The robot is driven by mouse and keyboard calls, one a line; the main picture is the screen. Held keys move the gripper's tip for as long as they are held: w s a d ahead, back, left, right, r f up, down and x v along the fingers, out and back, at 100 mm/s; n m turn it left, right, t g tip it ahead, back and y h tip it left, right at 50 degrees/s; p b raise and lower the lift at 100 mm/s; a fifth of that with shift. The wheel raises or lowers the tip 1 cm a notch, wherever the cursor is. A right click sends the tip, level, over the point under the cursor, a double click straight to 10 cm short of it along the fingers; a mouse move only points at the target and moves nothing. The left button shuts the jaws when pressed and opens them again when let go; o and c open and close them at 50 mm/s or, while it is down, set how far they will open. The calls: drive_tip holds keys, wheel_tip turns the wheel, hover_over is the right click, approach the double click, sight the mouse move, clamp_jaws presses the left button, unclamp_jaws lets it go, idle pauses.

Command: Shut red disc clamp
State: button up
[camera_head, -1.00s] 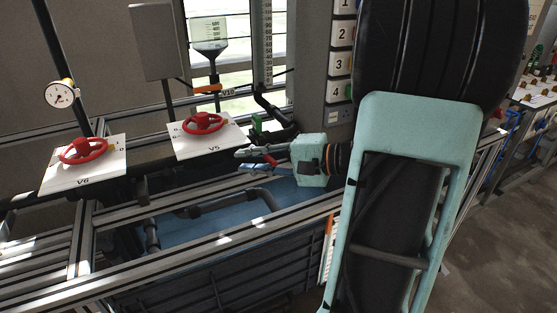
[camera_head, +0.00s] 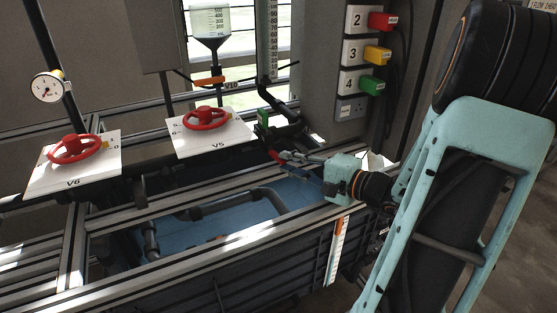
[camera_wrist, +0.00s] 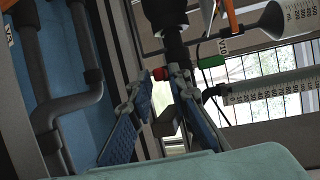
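A small red part (camera_head: 275,156), which looks like the red disc clamp, sits on the dark pipework right of the V5 board. Its open or shut state is too small to tell. My gripper (camera_head: 284,164) is just to its right, fingers pointing left at it and spread apart. In the wrist view the two blue-padded fingers (camera_wrist: 162,78) stand apart, and a round red end (camera_wrist: 160,73) shows between their tips. I cannot tell whether they touch it.
Red handwheels V5 (camera_head: 205,118) and V6 (camera_head: 74,148) stand on white boards to the left. A green clamp (camera_head: 262,118) is just above. Frame rails (camera_head: 200,265) run below over a blue tank (camera_head: 225,222). Red, yellow and green tagged blocks hang on the wall panel (camera_head: 355,60).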

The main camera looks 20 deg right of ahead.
sight(278, 159)
drive_tip(key=shift+x, duration=2.05)
drive_tip(key=shift+c, duration=0.5)
clamp_jaws()
